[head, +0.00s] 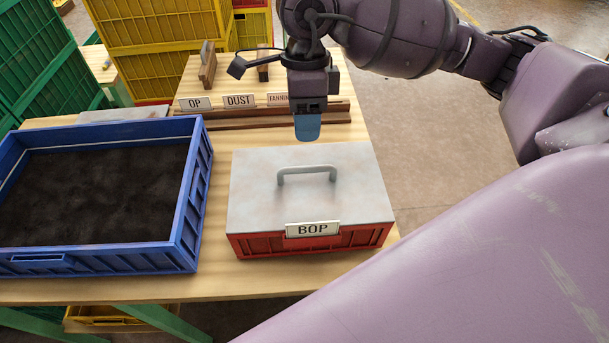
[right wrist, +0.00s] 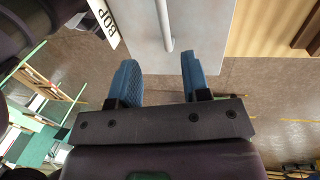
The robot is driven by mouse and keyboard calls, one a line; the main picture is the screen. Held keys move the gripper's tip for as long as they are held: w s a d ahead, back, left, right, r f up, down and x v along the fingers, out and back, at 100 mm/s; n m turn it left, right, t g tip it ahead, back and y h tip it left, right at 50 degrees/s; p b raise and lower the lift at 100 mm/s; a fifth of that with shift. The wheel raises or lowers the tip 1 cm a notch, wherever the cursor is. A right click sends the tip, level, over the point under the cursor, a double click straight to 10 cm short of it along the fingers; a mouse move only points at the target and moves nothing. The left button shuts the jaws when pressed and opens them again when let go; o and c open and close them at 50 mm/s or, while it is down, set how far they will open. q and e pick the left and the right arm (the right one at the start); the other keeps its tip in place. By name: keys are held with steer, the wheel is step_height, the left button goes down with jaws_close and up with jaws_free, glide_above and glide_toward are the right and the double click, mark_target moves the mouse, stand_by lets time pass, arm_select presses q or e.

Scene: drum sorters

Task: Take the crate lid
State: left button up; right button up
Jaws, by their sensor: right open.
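The crate lid (head: 255,195) is a pale grey metal plate with a grey bar handle (head: 306,171) on top. It lies flat on a red crate (head: 270,245) with a "BOP" label (head: 312,229) on its front. My right gripper (head: 308,128) is above and behind the handle in the head view, apart from it. In the right wrist view its two blue fingers (right wrist: 160,80) are spread and empty; the lid (right wrist: 205,30) and its handle (right wrist: 168,28) lie beyond the fingertips. My left gripper is not in view.
A blue crate (head: 190,215) of dark material stands left of the red crate on the wooden table (head: 225,278). Behind are a wooden rail (head: 225,119) with labels such as "OP" and "DUST" and stacked yellow crates (head: 150,60). Green crates (head: 40,60) stand at back left.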

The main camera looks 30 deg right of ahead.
glide_above(305, 167)
steer(key=f, duration=0.4)
steer(key=shift+w+d+f, duration=0.3)
steer(key=shift+d, duration=0.1)
steer(key=shift+s+a+f+b, duration=0.1)
steer(key=shift+a+f, duration=0.05)
steer(key=shift+f, duration=0.9)
steer(key=shift+s+a+f+b, duration=0.1)
steer(key=shift+f, duration=0.95)
steer(key=shift+s+a+f+b, duration=0.1)
steer(key=shift+a+f, duration=0.05)
steer(key=shift+f, duration=0.9)
jaws_close()
